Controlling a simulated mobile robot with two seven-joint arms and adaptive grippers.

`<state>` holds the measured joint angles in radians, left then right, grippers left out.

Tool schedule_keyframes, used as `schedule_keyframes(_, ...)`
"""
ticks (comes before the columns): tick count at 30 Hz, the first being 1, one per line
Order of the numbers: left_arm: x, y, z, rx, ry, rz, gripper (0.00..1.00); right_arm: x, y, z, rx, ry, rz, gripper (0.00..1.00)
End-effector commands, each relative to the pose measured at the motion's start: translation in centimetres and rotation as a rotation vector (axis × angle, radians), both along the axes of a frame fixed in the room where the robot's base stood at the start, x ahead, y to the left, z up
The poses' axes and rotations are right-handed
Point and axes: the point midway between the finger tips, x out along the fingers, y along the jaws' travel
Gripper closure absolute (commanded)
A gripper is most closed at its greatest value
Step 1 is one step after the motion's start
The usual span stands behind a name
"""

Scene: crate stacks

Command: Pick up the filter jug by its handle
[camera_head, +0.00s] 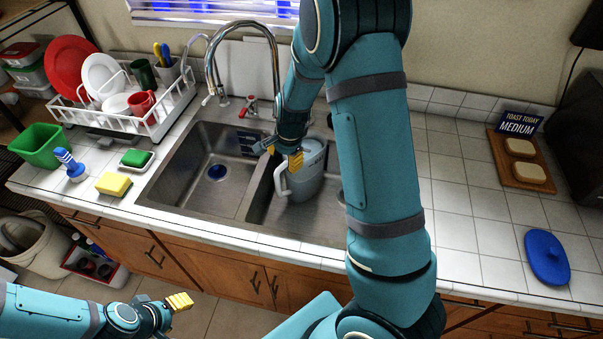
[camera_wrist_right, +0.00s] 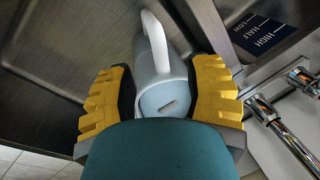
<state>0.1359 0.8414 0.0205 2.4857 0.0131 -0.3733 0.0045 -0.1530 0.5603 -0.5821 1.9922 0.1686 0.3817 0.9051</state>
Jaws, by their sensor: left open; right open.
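The filter jug (camera_head: 310,178), grey with a pale handle, stands in the right sink basin (camera_head: 262,208). Its handle (camera_head: 281,176) faces left in the head view. My right gripper (camera_head: 284,156) is open above the handle, beside the jug's upper part. In the right wrist view, the jug (camera_wrist_right: 165,98) shows between the spread yellow fingers (camera_wrist_right: 163,95), with its handle (camera_wrist_right: 154,42) pointing up the picture, beyond the fingertips. I cannot tell whether a finger touches the jug. My left gripper (camera_head: 178,303) is open and empty, low in front of the counter.
The tall faucet (camera_head: 210,65) arches behind the left basin (camera_head: 205,160). A dish rack (camera_head: 140,115) stands to the left. A yellow sponge (camera_head: 114,184) lies near the front edge. A blue lid (camera_head: 547,257) and bread board (camera_head: 510,170) lie right. The counter between has free room.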

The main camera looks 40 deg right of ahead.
Motion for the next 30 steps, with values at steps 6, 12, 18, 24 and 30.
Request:
schedule_keyframes(6, 0.0, 0.0, -0.8, 0.002, 0.001, 0.000, 0.46, 0.6, -0.1, -3.3, 0.000, 0.003, -0.001, 0.49)
schedule_keyframes(12, 0.0, -0.1, -1.0, 0.002, 0.000, 0.000, 0.46, 0.9, 0.0, -4.2, 0.000, 0.001, 0.000, 0.49)
schedule_keyframes(18, 0.0, 0.0, -0.9, 0.002, 0.000, 0.000, 0.46, 0.9, 0.0, -4.2, 0.000, 0.000, 0.000, 0.53)
schedule_keyframes(24, 0.0, -0.1, -0.9, 0.002, 0.000, -0.001, 0.46, 0.9, 0.0, -4.2, 0.000, 0.001, 0.000, 1.00)
schedule_keyframes(30, 0.0, -0.1, -0.9, 0.002, 0.000, -0.001, 0.46, 0.9, 0.0, -4.1, -0.001, -0.001, 0.001, 1.00)
